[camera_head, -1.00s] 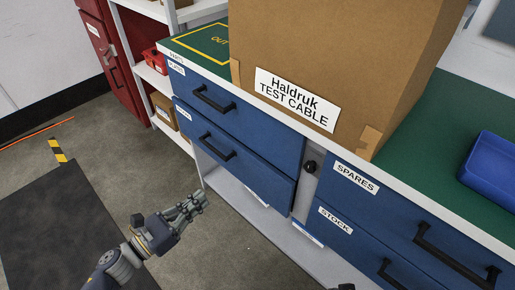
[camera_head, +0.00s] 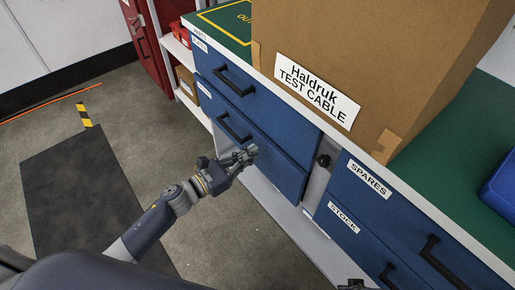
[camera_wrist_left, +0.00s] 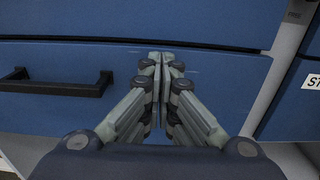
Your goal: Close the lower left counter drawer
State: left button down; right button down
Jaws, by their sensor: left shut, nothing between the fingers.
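The lower left counter drawer (camera_head: 278,160) has a blue front and a black bar handle (camera_head: 234,128). Its front stands out slightly from the upper drawer (camera_head: 285,119) in the head view. My left gripper (camera_head: 246,154) is shut and empty, with its fingertips at the lower drawer's front, right of the handle. In the left wrist view the shut fingers (camera_wrist_left: 166,60) point at the drawer front (camera_wrist_left: 215,85) near its top edge, with the handle (camera_wrist_left: 58,84) to the left. Whether the tips touch cannot be told. A dark piece at the bottom edge may be my right gripper (camera_head: 352,285).
A large cardboard box (camera_head: 350,60) labelled Haldruk TEST CABLE stands on the green counter top (camera_head: 455,150). The SPARES drawer (camera_head: 400,200) and STOCK drawer (camera_head: 345,228) are to the right. Open grey floor (camera_head: 150,135) lies at the left.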

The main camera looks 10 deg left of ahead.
aim_at(265, 144)
pick_arm(q)
jog(key=x, duration=0.2)
jog(key=shift+w+d, duration=0.25)
jog(key=shift+w, duration=0.05)
jog(key=shift+w+d, duration=0.1)
jog(key=shift+w, duration=0.05)
pick_arm(e)
jog(key=shift+s+f, duration=0.1)
jog(key=shift+f, duration=0.2)
pick_arm(q)
jog(key=shift+d, duration=0.1)
jog(key=shift+w+d+b, duration=0.3)
jog(key=shift+w+b, duration=0.05)
jog(key=shift+w, duration=0.1)
jog(key=shift+w+d, duration=0.15)
jog(key=shift+w, duration=0.05)
jog(key=shift+r, duration=0.15)
pick_arm(e)
jog(key=shift+w+r, duration=0.15)
jog(key=shift+r, duration=0.85)
jog(key=shift+w+r, duration=0.15)
jog(key=shift+r, duration=0.85)
pick_arm(q)
jog(key=shift+w, duration=0.1)
